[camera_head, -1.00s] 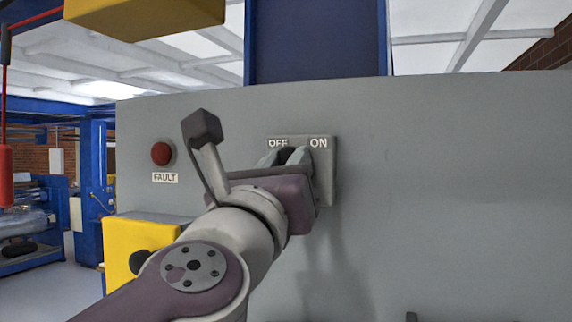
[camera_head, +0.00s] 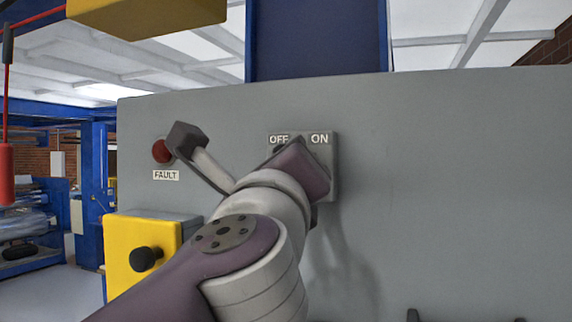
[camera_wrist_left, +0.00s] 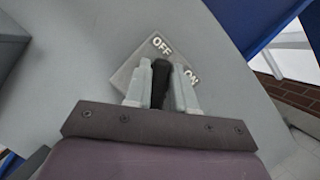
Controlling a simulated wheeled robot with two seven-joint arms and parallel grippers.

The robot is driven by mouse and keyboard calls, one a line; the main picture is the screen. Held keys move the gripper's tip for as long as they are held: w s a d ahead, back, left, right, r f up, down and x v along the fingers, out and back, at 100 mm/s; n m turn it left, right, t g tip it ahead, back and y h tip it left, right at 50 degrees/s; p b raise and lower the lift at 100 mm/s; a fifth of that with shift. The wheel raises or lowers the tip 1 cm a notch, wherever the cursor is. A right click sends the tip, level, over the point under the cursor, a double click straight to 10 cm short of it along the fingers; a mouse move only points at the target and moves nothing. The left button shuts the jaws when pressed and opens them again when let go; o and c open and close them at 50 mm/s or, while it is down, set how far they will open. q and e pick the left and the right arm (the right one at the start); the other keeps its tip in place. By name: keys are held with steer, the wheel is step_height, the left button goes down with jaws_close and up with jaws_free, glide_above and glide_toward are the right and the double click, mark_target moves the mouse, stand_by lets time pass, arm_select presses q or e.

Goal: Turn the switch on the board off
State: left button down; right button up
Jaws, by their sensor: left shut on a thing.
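The switch plate (camera_head: 327,160), a grey square marked OFF on the left and ON on the right, is fixed to the grey board (camera_head: 440,180). The switch's black knob (camera_wrist_left: 160,82) shows in the left wrist view between the two fingers. My left gripper (camera_wrist_left: 162,85) is shut on this knob, in front of the plate. In the head view my left wrist and gripper hide the knob and much of the plate. The wrist view shows the plate tilted, and the knob's pointing direction is hard to read. My right gripper is not in view.
A red lamp (camera_head: 162,151) above a FAULT label (camera_head: 166,175) is left of the plate, partly behind my wrist camera. A yellow box (camera_head: 125,240) with a black knob (camera_head: 145,259) is at lower left. The board right of the plate is clear.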

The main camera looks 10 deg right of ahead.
arm_select(q)
steer(key=shift+f+n+y, duration=0.15)
steer(key=shift+n+y, duration=0.35)
steer(key=shift+n, duration=0.8)
steer(key=c, duration=1)
jaws_free()
steer(key=shift+c, duration=0.2)
